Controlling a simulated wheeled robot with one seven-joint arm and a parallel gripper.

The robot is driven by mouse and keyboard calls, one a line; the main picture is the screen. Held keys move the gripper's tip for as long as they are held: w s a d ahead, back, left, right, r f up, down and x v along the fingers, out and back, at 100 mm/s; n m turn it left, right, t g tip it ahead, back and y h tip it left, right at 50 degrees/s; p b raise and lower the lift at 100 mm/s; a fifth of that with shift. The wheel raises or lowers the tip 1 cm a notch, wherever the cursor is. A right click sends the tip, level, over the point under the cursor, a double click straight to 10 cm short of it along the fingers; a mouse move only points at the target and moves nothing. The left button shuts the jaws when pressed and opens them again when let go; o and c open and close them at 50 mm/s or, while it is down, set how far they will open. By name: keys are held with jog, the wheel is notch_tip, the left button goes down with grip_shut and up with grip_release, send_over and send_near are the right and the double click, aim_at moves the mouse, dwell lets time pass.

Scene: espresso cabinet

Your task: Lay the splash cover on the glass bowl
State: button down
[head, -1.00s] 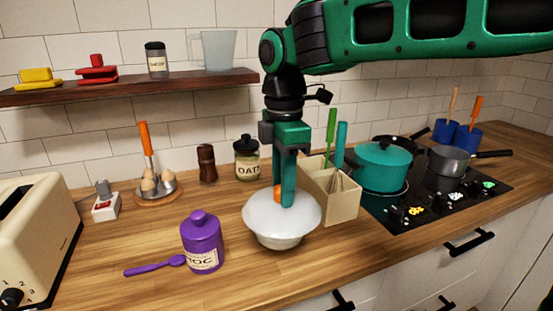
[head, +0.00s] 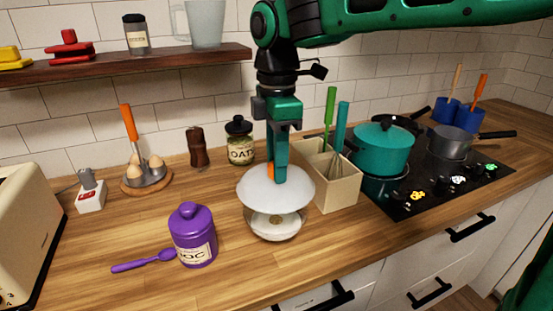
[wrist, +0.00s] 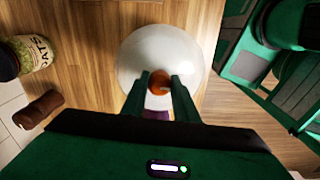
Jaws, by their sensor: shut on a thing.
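My gripper (head: 281,179) is shut on the orange knob (head: 270,171) of the white splash cover (head: 275,191). The cover is a shallow dome, held roughly level above the glass bowl (head: 275,229) with a gap between them. The bowl stands on the wooden counter, and its rim is partly hidden by the cover. In the wrist view the cover (wrist: 140,55) fills the middle, the knob (wrist: 158,84) is between my fingers, and the bowl is hidden beneath.
A beige utensil box (head: 337,190) stands close on the right, with the stove and teal pot (head: 382,150) beyond. An oats jar (head: 240,143) stands behind.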

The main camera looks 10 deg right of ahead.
jog(key=shift+f, duration=2.35)
jog(key=shift+f, duration=0.9)
dwell(2.2)
jog(key=c, duration=1.3)
grip_release()
jog(key=shift+d, duration=0.1)
jog(key=shift+o, duration=0.4)
jog(key=shift+s, duration=0.1)
jog(key=o, duration=0.3)
jog(key=shift+r, duration=3.55)
